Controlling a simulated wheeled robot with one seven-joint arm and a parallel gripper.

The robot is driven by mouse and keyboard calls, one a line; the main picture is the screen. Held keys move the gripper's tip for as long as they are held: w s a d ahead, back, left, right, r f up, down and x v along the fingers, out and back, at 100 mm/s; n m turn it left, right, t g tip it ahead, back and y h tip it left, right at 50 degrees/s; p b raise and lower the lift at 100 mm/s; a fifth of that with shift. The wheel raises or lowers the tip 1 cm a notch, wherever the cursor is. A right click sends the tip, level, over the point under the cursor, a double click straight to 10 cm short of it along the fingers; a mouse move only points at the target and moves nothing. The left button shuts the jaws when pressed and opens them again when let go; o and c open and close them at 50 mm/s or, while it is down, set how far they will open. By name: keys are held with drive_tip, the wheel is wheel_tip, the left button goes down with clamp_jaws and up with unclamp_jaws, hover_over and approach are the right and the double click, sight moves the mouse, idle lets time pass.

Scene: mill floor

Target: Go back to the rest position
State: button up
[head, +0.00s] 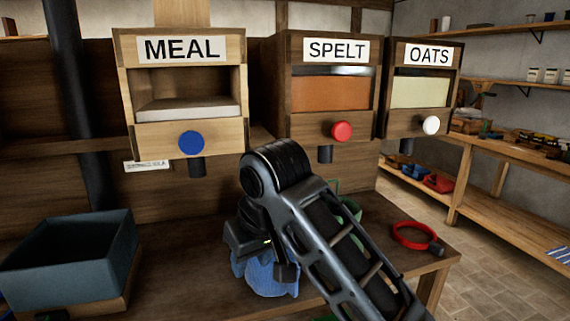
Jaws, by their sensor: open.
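My gripper (264,262) is low over the wooden bench (190,255), in front of the dispensers, with my arm reaching in from the lower right. It is open. A blue cloth-like thing (268,278) is right below and behind it, partly hidden by the gripper; I cannot tell whether they touch. Something green (347,206) shows behind my arm, mostly hidden.
Dispensers labelled MEAL (188,137), SPELT (307,126) and OATS (404,122) stand above the bench. A blue-grey bin (65,275) is at left. A red ring with a dark handle (411,236) lies at the bench's right end.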

drive_tip(key=s+f+m+t+y, duration=0.1)
drive_tip(key=s+f+y, duration=0.1)
drive_tip(key=s+f, duration=0.3)
drive_tip(key=s+f+m+t+y, duration=0.1)
drive_tip(key=s+f+m+y, duration=0.15)
drive_tip(key=f, duration=0.55)
drive_tip(key=s+d+f+m+t+h, duration=0.1)
drive_tip(key=s+d+f+m+t, duration=0.1)
drive_tip(key=s+d+f, duration=0.3)
drive_tip(key=s+d+f+m+t, duration=0.1)
drive_tip(key=s+d+t, duration=0.15)
drive_tip(key=s, duration=0.45)
drive_tip(key=s+d+r+m+t+h, duration=0.2)
drive_tip(key=s+d+t+h, duration=0.15)
drive_tip(key=s+d, duration=1.1)
drive_tip(key=s+d+r+n+t+h, duration=0.1)
drive_tip(key=s+d+r+h, duration=0.1)
drive_tip(key=s+d+r, duration=0.3)
drive_tip(key=s+r, duration=0.4)
drive_tip(key=s, duration=0.2)
drive_tip(key=shift+s+d+r+h, duration=0.15)
drive_tip(key=shift+s+r+h, duration=0.15)
drive_tip(key=shift+s+r, duration=0.1)
